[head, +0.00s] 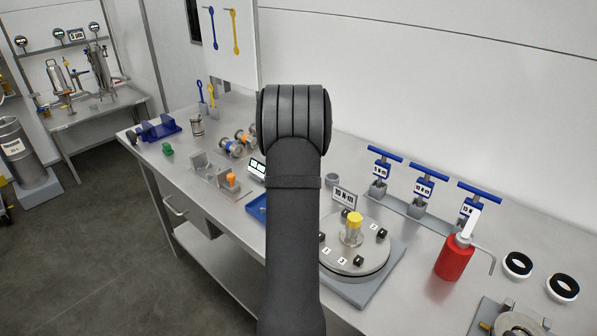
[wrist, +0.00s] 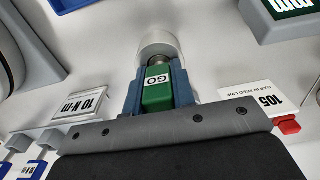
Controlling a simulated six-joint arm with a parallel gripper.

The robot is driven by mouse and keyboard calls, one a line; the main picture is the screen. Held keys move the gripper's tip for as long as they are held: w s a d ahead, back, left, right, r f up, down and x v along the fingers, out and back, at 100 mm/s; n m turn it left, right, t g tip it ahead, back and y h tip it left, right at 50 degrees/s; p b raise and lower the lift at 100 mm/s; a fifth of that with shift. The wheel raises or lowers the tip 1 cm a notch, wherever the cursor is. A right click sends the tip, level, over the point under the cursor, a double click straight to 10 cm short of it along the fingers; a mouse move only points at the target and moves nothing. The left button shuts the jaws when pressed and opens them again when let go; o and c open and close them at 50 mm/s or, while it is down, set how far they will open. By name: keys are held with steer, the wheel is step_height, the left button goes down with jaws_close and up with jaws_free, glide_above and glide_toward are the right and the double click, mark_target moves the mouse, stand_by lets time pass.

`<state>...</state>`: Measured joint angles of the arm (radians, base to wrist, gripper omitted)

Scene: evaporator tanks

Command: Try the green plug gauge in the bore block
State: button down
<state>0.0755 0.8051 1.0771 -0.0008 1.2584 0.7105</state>
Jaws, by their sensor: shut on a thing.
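My gripper (wrist: 157,88) is shut on the green plug gauge (wrist: 158,92), which carries a white GO label. A short metal pin sticks out of the gauge's far end, towards a pale round block (wrist: 160,38), which looks like the bore block. The pin's tip overlaps the block's near side in the wrist view; I cannot tell whether it is in the bore, touching or only above it. In the head view my own arm hides the gripper and the gauge. A small grey cylinder (head: 332,179) right of my arm may be the same block.
A 10 N·m sign (wrist: 83,103) stands left of my gripper, and a sign marked 105 (wrist: 253,96) with a red piece (wrist: 289,127) stands right. A grey unit with a green display (wrist: 285,15) is at upper right. A round fixture (head: 352,255) and red bottle (head: 454,258) stand farther right.

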steer(key=shift+f, duration=0.1)
steer(key=c, duration=1.1)
jaws_free()
step_height(320, 180, up, 18)
steer(key=shift+f, duration=0.25)
steer(key=shift+f, duration=0.1)
step_height(320, 180, down, 17)
steer(key=shift+f, duration=0.15)
